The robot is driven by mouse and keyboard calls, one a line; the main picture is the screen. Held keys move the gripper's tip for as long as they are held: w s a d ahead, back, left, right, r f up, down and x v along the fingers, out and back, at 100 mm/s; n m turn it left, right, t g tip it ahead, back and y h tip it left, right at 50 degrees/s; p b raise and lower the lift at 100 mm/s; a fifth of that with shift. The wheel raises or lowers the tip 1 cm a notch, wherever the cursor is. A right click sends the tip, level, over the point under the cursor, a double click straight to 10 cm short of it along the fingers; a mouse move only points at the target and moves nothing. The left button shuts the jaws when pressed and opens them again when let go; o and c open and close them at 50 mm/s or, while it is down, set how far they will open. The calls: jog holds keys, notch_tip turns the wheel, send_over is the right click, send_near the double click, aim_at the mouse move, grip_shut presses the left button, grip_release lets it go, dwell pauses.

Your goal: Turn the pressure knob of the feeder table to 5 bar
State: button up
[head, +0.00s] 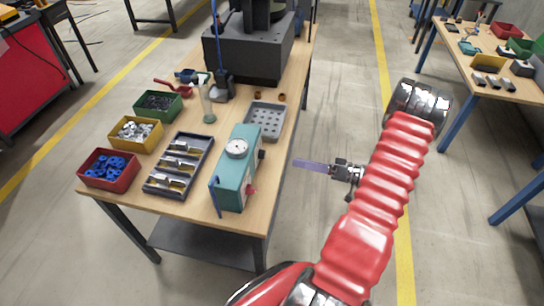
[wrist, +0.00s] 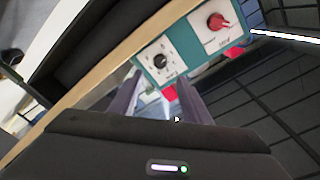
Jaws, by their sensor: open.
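The teal feeder control box (head: 236,170) stands on the wooden table with a round white gauge (head: 236,148) on top. Its side facing my arm carries a black knob (head: 261,155) and a red knob (head: 250,190). In the wrist view the black knob (wrist: 161,61) sits on a white plate with dial marks around it, and the red knob (wrist: 217,22) is on a second plate. The scale numbers are too small to read. My gripper (head: 296,164) is open and empty, off the table's right edge. Its fingers (wrist: 160,78) point toward the black knob, with a gap between.
A grey tray with holes (head: 265,122) lies behind the box. A dark compartment tray (head: 180,163) and red, yellow and green bins stand left of it. A dark machine (head: 250,50) stands farther back. The floor right of the table is clear around my arm.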

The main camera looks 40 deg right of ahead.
aim_at(262, 154)
jog(key=x, duration=1.1)
jog(key=shift+a, duration=0.1)
jog(key=shift+c, duration=0.4)
jog(key=c, duration=0.9)
jog(key=shift+d, duration=0.2)
jog(key=shift+c, duration=0.4)
jog(key=shift+a, duration=0.1)
